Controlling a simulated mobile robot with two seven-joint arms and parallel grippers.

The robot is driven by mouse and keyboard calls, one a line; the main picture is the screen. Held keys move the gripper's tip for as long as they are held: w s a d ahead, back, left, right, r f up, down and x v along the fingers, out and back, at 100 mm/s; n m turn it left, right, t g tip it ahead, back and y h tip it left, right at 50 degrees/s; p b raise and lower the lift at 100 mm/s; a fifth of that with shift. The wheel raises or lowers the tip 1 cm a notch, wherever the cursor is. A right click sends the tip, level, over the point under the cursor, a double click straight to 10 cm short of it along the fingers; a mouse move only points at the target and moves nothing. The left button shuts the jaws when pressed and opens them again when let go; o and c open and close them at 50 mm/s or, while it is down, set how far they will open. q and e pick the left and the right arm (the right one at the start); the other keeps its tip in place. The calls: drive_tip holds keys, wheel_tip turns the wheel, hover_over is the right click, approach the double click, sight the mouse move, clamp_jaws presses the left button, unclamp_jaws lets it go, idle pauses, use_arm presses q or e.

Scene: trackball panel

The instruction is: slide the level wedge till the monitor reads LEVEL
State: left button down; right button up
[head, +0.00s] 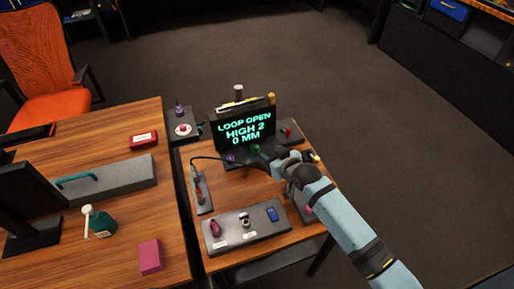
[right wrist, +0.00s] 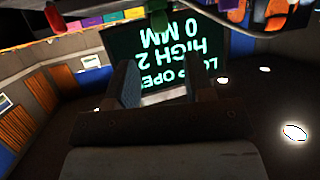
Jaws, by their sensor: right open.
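The monitor (head: 245,128) stands at the back of the small wooden table and reads LOOP OPEN, HIGH 2, 0 MM in green letters. It also shows upside down in the right wrist view (right wrist: 215,45). My right gripper (head: 270,155) is just in front of the monitor's lower right part, over the dark base panel (head: 238,163). In the right wrist view its fingers (right wrist: 163,88) are apart with nothing seen between them. I cannot pick out the level wedge for sure; my arm hides part of the panel. My left gripper is not in view.
A grey tray (head: 274,232) with several small items lies at the table's front. A dark cable (head: 215,158) runs to a narrow holder (head: 202,193) at left. A bigger desk (head: 120,240) with a green bottle (head: 98,222) and a pink block (head: 151,256) stands left. Open floor lies behind.

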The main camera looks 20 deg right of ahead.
sight(258, 148)
drive_tip(key=x, duration=0.8)
drive_tip(key=shift+c, duration=0.5)
clamp_jaws()
